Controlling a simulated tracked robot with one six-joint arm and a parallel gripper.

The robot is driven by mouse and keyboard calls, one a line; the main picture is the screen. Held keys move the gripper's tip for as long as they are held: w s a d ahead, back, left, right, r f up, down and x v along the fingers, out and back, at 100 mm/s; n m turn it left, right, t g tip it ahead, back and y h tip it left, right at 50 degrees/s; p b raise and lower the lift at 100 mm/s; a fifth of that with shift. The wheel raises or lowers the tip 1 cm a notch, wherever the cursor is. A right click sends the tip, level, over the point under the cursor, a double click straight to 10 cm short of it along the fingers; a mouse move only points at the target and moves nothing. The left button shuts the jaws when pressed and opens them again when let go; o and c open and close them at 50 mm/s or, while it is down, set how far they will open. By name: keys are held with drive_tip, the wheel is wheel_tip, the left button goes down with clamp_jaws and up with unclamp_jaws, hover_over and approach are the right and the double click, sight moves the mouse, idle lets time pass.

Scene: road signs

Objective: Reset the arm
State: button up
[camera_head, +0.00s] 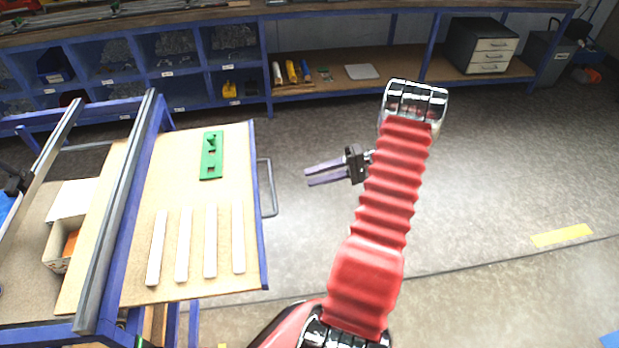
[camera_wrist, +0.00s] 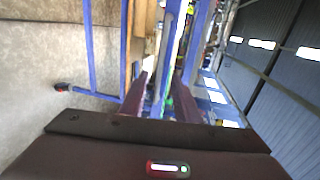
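My arm (camera_head: 380,220), with its red ribbed sleeve, rises from the bottom of the head view and bends at the top. My gripper (camera_head: 307,176) points left over the grey floor, to the right of the workbench. Its two fingers are apart with nothing between them. The wrist view shows the same two dark fingers of my gripper (camera_wrist: 160,78) spread and empty, with blurred blue frame bars beyond them.
A blue-framed workbench (camera_head: 180,200) at left holds a green piece (camera_head: 211,155) and several white strips (camera_head: 211,241). A metal handle (camera_head: 267,187) sticks out from its right side. A blue shelf unit (camera_head: 190,65) lines the back. Floor at right (camera_head: 500,190) is clear.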

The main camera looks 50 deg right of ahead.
idle(0.7)
wheel_tip(320, 180, down, 5)
drive_tip(key=s+a+m+g+h, duration=0.1)
drive_tip(key=s+a+m+g, duration=0.1)
drive_tip(key=s+m, duration=0.15)
drive_tip(key=s+a+r+g+h, duration=0.2)
drive_tip(key=a+r+g, duration=0.15)
drive_tip(key=a, duration=0.25)
drive_tip(key=s+a+r+n+t+h, duration=0.1)
drive_tip(key=s+a+r+n+h, duration=0.2)
drive_tip(key=a+r+n+h, duration=0.6)
drive_tip(key=a+r+n, duration=0.2)
drive_tip(key=a+r, duration=1.5)
drive_tip(key=a, duration=0.4)
drive_tip(key=shift+r, duration=0.3)
drive_tip(key=shift+t, duration=0.25)
